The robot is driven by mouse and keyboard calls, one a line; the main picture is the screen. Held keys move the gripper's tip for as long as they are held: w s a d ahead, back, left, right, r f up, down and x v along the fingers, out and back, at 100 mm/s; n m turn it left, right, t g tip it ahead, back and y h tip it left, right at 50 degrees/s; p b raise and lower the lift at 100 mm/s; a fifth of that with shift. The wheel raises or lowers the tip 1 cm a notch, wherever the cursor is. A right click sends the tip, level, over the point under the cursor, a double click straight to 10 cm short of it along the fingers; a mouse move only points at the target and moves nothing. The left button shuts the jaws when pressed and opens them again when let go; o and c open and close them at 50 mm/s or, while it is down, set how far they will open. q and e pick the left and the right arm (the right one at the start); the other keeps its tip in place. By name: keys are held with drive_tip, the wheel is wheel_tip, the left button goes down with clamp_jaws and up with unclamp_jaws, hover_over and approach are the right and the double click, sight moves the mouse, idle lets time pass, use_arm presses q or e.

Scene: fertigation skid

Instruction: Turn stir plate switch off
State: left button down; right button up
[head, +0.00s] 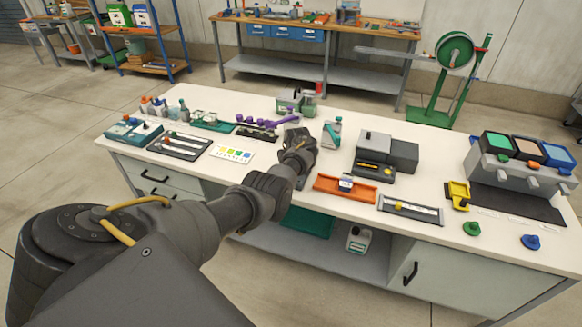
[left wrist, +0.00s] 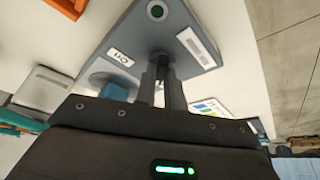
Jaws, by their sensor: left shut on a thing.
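The stir plate (left wrist: 147,38) is a grey unit filling the top middle of the left wrist view. In the head view my left gripper (head: 299,146) is over the table's front middle and my arm covers most of the stir plate. My right gripper is not in view.
A blue knob (left wrist: 112,85) sits close left of my fingers. On the white table (head: 255,165), a colour card (head: 232,152) lies left of my gripper, an orange tray (head: 330,188) to the right, and a bottle (head: 332,132) and purple-handled part (head: 268,121) behind.

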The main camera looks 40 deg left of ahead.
use_arm(q)
drive_tip(key=shift+w+n+g+b, duration=0.1)
drive_tip(key=shift+n+g+b, duration=0.4)
drive_tip(key=shift+n, duration=0.5)
drive_tip(key=c, duration=1.5)
unclamp_jaws()
drive_tip(key=shift+r, duration=0.1)
drive_tip(key=shift+d+r, duration=0.15)
drive_tip(key=shift+r, duration=0.2)
drive_tip(key=p+v, duration=0.4)
drive_tip(key=v, duration=0.6)
drive_tip(key=shift+d+f, duration=0.1)
drive_tip(key=shift+d, duration=0.05)
